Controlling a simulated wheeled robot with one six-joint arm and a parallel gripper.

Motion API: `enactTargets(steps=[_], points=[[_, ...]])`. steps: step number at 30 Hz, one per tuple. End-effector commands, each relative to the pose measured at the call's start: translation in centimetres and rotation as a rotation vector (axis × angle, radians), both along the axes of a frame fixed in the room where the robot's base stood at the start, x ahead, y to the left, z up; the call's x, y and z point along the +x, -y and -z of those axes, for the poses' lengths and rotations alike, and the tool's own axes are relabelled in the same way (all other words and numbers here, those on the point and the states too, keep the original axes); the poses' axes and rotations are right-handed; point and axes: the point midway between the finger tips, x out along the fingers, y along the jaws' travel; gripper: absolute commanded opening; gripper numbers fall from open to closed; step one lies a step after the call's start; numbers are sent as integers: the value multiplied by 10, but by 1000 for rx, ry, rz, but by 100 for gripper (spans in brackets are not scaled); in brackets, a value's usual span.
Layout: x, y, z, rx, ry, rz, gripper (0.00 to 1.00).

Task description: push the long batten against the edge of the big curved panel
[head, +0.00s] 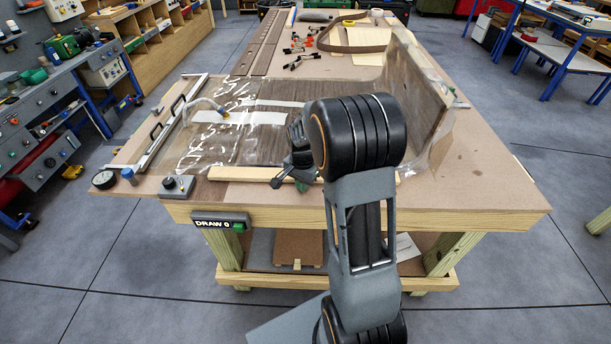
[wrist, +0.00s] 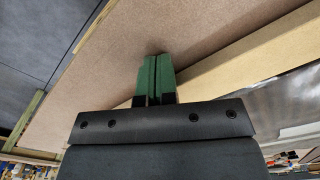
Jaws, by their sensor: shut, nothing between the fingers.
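The long batten (head: 240,174) is a pale wooden strip lying along the front of the table, in front of the clear bagging film. It also runs diagonally across the wrist view (wrist: 255,57). The big curved panel (head: 420,92) stands up at the right of the table; its flat part lies under the film and is partly hidden by my arm. My gripper (head: 303,187) has its green fingers together and empty, low at the batten's front side. In the wrist view the fingertips (wrist: 155,58) are beside the batten; I cannot tell whether they touch it.
The table's front strip (head: 470,195) is bare. A gauge (head: 104,179), a small grey box with a knob (head: 178,186) and a hose fitting (head: 222,114) are at the left. Clamps (head: 303,60) and a brown curved strip (head: 352,38) lie at the back.

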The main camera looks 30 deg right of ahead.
Motion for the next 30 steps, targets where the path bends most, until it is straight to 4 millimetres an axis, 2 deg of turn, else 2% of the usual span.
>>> enactTargets(steps=[30], points=[[12,7,0,-1,1,0,0]])
